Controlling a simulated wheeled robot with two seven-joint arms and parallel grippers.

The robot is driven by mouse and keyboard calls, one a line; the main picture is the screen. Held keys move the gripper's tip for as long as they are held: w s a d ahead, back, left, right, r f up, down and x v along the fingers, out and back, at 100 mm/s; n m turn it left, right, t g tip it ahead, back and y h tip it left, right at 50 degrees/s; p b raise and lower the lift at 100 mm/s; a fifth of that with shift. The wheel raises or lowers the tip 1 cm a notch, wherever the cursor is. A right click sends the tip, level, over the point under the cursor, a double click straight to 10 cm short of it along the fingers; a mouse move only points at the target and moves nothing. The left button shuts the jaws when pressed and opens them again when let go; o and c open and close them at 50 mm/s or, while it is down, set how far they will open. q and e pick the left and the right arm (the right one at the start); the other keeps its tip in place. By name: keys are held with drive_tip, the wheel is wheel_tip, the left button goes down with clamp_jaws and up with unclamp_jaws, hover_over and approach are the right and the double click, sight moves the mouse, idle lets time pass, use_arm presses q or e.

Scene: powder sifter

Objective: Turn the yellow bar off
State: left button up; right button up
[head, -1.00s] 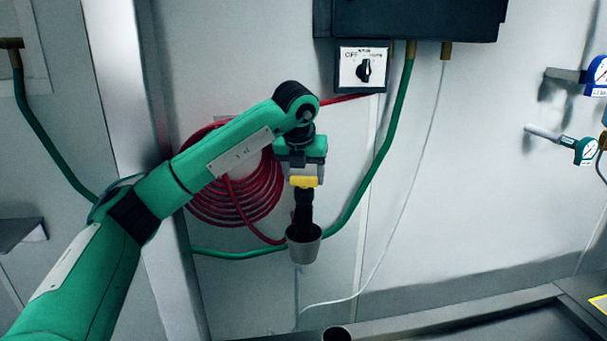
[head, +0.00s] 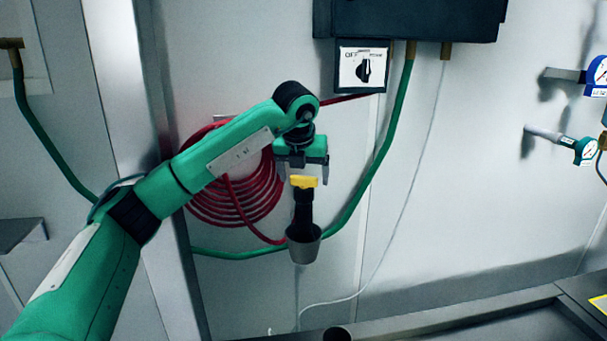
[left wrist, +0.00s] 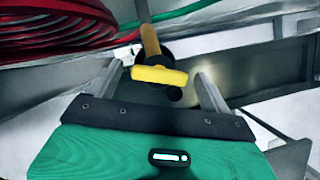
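The yellow bar (head: 304,181) sits on top of a black upright stem with a grey cup-shaped piece at its lower end. In the left wrist view the yellow bar (left wrist: 160,76) lies crosswise between my fingers, with gaps on both sides. My left gripper (head: 303,180) is open around the top of the bar, pointing down, its two fingers apart and not touching it. The left gripper's fingers also show in the left wrist view (left wrist: 160,85). My right gripper is not in view.
A coiled red hose (head: 235,195) hangs on the wall behind my left arm. A green hose (head: 372,165) runs beside the bar. A switch panel (head: 361,70) is above. Gauges (head: 586,151) are at the right. A metal ledge (head: 440,322) lies below.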

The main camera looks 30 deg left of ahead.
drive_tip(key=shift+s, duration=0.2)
use_arm(q)
drive_tip(key=shift+s+r, duration=0.15)
drive_tip(key=shift+r, duration=0.35)
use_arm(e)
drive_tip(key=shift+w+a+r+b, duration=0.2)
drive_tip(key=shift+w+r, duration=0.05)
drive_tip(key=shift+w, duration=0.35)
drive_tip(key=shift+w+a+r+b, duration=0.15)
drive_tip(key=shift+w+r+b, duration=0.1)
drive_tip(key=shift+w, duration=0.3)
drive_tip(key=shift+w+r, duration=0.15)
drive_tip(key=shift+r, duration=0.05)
use_arm(q)
drive_tip(key=v, duration=1.2)
drive_tip(key=shift+s+r, duration=0.25)
drive_tip(key=shift+r, duration=0.05)
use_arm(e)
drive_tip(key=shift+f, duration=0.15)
use_arm(q)
drive_tip(key=shift+d, duration=0.1)
drive_tip(key=shift+c, duration=0.2)
